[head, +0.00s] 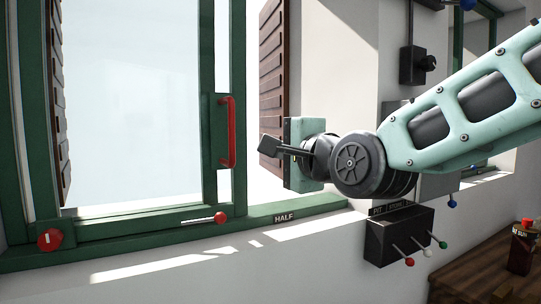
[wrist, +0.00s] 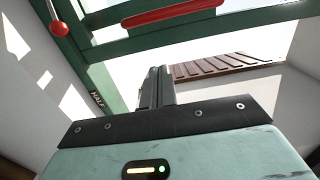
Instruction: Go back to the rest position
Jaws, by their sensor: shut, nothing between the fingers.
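My gripper (head: 264,146) is in front of the window opening in the head view, reaching in from the right on my pale green arm. Its fingers also show in the wrist view (wrist: 157,85), pressed together with nothing between them. The fingertips are to the right of the red handle (head: 228,132) on the green sliding window (head: 208,100), apart from it in the picture. The handle shows in the wrist view (wrist: 172,13) beyond the fingers.
The green sill is marked HALF (head: 284,217). A red-knobbed rod (head: 220,217) and a red dial (head: 50,239) are on the frame. A black box with levers (head: 398,236) is on the wall below my arm. A bottle (head: 521,247) stands on a wooden top (head: 470,278) at lower right.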

